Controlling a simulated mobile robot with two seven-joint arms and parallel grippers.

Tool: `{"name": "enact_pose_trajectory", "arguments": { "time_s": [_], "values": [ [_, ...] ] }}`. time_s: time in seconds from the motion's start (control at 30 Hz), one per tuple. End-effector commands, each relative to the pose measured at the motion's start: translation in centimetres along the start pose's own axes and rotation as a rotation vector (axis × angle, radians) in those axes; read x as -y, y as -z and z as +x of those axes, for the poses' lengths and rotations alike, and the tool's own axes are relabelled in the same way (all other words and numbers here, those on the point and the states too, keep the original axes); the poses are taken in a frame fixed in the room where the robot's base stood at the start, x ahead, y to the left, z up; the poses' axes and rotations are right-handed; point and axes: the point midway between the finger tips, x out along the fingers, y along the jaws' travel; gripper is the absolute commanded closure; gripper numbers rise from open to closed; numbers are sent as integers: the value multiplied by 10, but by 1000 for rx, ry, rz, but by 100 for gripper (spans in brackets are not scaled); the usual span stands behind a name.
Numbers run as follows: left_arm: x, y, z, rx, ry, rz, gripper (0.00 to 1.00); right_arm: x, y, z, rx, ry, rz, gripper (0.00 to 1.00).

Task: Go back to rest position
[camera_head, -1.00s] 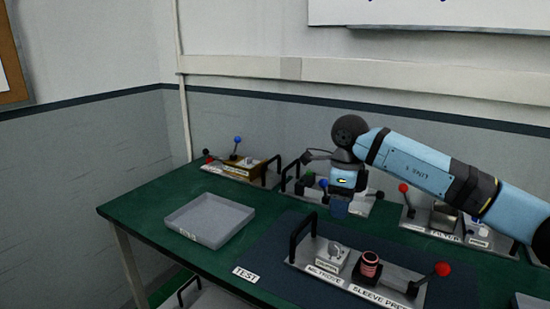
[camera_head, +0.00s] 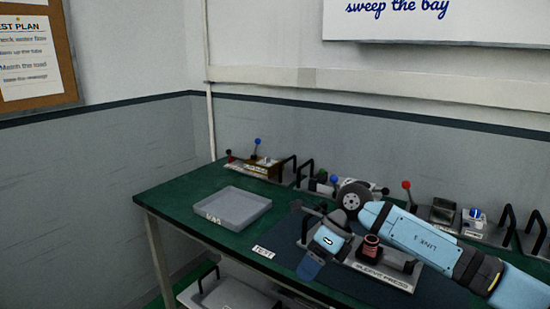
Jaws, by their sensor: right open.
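My right arm reaches in from the right over the green table (camera_head: 180,196). My right gripper (camera_head: 308,268) points down at the arm's end, in front of the sleeve press plate and over the dark mat. Its jaws are open, and no object shows between them. The gripper and arm hide part of the sleeve press plate (camera_head: 385,273), including its left fixture. A dark red ribbed sleeve (camera_head: 371,248) stands on the plate beside the gripper. My left gripper is not in view.
A grey tray (camera_head: 232,208) sits at the table's left. Fixtures with lever knobs line the back, including a wooden one (camera_head: 262,168) and one with a red knob (camera_head: 406,185). A light grey bin (camera_head: 235,295) is below the front edge. The table's left front is clear.

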Motion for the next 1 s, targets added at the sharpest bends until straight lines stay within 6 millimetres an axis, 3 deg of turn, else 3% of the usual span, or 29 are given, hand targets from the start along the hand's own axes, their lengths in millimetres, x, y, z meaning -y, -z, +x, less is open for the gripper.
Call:
{"name": "enact_pose_trajectory", "arguments": {
  "time_s": [0.03, 0.1, 0.2, 0.3, 0.43, 0.57, 0.77, 0.9, 1.0],
  "values": [
    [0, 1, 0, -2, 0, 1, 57, -15, -3, 22, 73, -92, 16, 39],
    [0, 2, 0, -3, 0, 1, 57, -39, -10, 46, 197, -226, 53, 39],
    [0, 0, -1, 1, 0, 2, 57, -72, -20, 70, 396, -434, 149, 39],
    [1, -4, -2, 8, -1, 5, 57, -95, -26, 79, 596, -630, 288, 39],
    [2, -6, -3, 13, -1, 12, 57, -107, -24, 79, 842, -862, 526, 39],
    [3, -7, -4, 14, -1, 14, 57, -96, -7, 78, 1068, -1059, 826, 39],
    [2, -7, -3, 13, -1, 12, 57, -59, 57, 94, 1354, -1280, 1386, 39],
    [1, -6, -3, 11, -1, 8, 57, -36, 127, 126, 1495, -1360, 1837, 39],
    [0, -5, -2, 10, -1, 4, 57, -31, 179, 154, 1550, -1378, 2143, 39]
  ]
}}
